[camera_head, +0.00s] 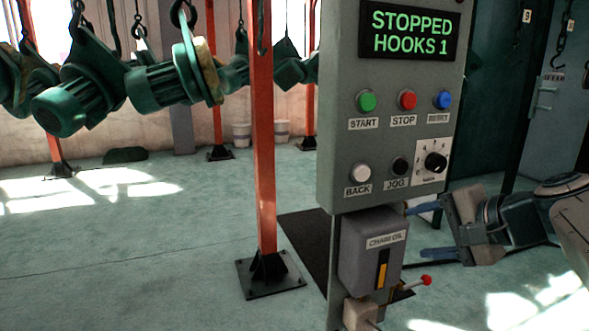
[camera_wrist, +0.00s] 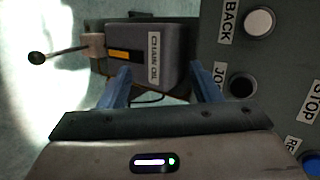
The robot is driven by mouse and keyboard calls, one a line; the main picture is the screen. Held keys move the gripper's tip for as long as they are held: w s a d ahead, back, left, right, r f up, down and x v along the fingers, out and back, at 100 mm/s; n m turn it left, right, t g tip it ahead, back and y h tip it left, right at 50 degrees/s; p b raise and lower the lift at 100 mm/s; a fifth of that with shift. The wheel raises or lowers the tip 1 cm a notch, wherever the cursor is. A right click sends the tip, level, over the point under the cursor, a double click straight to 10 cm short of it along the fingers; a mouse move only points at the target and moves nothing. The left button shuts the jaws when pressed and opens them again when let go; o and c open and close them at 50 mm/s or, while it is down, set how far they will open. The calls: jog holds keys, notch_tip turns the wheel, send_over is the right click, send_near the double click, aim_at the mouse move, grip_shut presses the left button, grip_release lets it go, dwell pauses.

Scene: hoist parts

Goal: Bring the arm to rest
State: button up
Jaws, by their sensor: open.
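My gripper (camera_head: 428,231) is at the right of the head view, beside the grey control panel and the chain oil box. Its two blue fingers are spread apart with nothing between them. In the wrist view my gripper (camera_wrist: 160,88) shows both blue fingers apart, pointing toward the chain oil box and the panel's edge. I cannot tell the exact gap to either. My arm reaches in from the right edge of the head view.
The control panel (camera_head: 340,110) reads "STOPPED HOOKS 1" and carries several buttons and a knob. Below it is the chain oil box (camera_head: 362,262) with a red-tipped lever (camera_head: 425,281). An orange post (camera_head: 262,150) stands left. Green hoist parts (camera_head: 160,85) hang at upper left.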

jog(key=s+a+f+n+g+h+p, duration=0.2)
jog(key=s+a+n+g+h+p, duration=0.4)
jog(key=s+n+p, duration=0.5)
jog(key=s+a+p, duration=0.1)
jog(key=p, duration=0.4)
jog(key=shift+s+a, duration=0.2)
jog(key=shift+a, duration=0.15)
